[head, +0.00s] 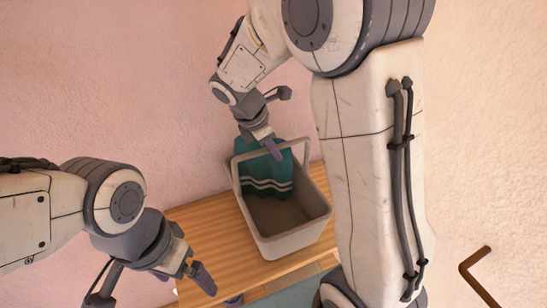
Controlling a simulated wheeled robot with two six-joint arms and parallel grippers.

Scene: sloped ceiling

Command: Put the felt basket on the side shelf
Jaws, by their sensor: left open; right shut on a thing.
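The felt basket (283,240) is a grey-beige open bin with a raised handle. It is over a wooden surface (205,235); I cannot tell whether it rests on it or is held just above. A teal cloth with white stripes (262,178) hangs inside its far side. My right gripper (270,146) is at the top of the handle and is shut on it, with its fingers partly hiding the grip. My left gripper (192,274) is open and empty, left of the basket near the wooden surface's front left edge.
A plain pink wall (120,90) stands behind the wooden surface. The wood left of the basket is clear. A bent brown rail (477,278) is at the lower right. My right arm hides the area right of the basket.

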